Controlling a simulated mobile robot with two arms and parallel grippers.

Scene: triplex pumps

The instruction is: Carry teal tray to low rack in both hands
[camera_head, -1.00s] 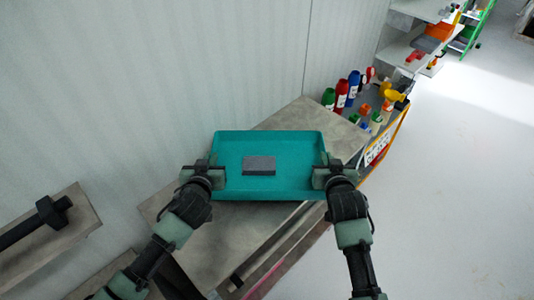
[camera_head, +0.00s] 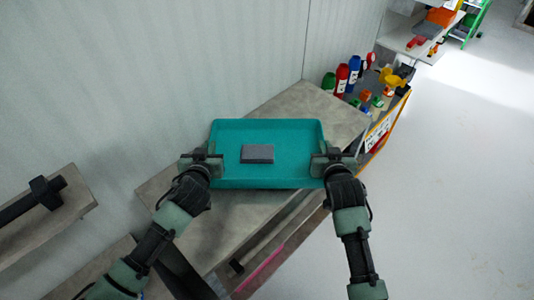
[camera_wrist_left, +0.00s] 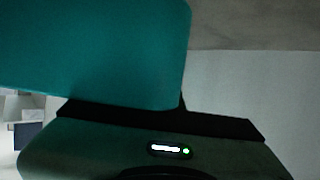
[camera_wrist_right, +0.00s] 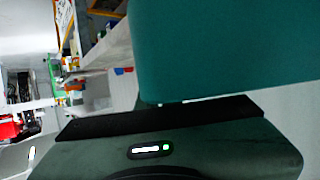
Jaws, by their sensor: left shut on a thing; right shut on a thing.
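The teal tray (camera_head: 290,172) is in the middle of the head view, roughly level, with a small grey block (camera_head: 257,154) lying in it. My left gripper (camera_head: 211,160) is shut on the tray's left side. My right gripper (camera_head: 321,160) is shut on its right side. The tray fills the upper part of the left wrist view (camera_wrist_left: 90,50) and of the right wrist view (camera_wrist_right: 230,45). The tray shows over a grey bench top; the gap beneath it is hidden. I cannot make out the low rack for certain.
The grey bench (camera_head: 160,195) runs along the wall under the tray. A shelf with a dark bar (camera_head: 40,195) is at left. Shelving (camera_head: 425,40) stands at far right. The pale floor (camera_head: 450,180) at right is clear.

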